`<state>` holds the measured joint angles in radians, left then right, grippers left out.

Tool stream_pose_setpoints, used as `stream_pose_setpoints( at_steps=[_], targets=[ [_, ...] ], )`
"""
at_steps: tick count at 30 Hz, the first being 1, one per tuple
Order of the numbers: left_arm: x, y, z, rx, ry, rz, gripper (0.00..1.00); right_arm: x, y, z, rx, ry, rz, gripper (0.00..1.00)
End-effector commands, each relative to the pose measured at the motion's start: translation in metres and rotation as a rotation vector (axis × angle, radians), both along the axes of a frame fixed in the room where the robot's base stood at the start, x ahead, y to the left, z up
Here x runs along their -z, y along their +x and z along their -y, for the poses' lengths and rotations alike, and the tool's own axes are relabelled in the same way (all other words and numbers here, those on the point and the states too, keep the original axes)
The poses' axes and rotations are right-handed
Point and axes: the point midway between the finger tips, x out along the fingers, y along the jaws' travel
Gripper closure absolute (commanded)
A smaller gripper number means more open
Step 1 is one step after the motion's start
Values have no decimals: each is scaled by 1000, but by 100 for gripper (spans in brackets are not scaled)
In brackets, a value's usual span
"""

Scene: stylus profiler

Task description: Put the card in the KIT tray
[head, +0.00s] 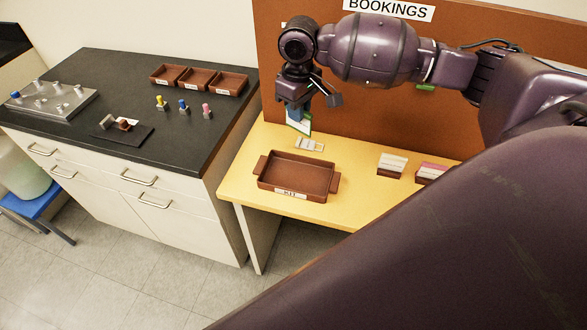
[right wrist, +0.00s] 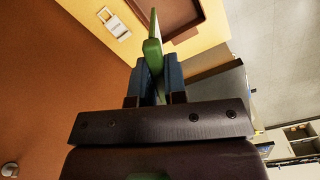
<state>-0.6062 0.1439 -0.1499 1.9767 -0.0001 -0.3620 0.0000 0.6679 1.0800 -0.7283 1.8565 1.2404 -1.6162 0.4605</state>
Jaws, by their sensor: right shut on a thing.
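The card (head: 300,125), white with a green edge, hangs below my right gripper (head: 298,108) in the head view. My right gripper is shut on it, and the blue fingers hide its upper part. In the right wrist view the card (right wrist: 153,48) shows edge-on as a green strip between the fingers. The brown KIT tray (head: 262,182) sits on the yellow desk with its label at the front, and looks empty. The card is in the air behind the tray, apart from it. My left gripper is not in view.
A small pale tagged item (head: 310,144) lies on the desk (head: 355,200) behind the tray. Card holders (head: 392,165) stand to the right. An orange-brown panel (head: 300,60) rises behind. A black-topped counter (head: 195,140) with small trays and pegs is at left.

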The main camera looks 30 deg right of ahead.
Motion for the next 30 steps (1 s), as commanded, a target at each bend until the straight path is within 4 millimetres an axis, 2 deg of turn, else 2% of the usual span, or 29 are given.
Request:
stream_pose_setpoints(
  at_steps=[3,16,21,26,30],
  targets=[
    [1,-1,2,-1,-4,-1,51,27,-1,-1,0,0,-5,100],
    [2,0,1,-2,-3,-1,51,118,-1,-1,-2,0,-2,100],
    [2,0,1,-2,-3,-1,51,139,0,-1,-2,-1,-2,100],
    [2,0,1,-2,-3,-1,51,146,0,-1,-2,0,0,100],
    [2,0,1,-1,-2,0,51,159,-1,-1,-3,-1,-3,100]
  ],
)
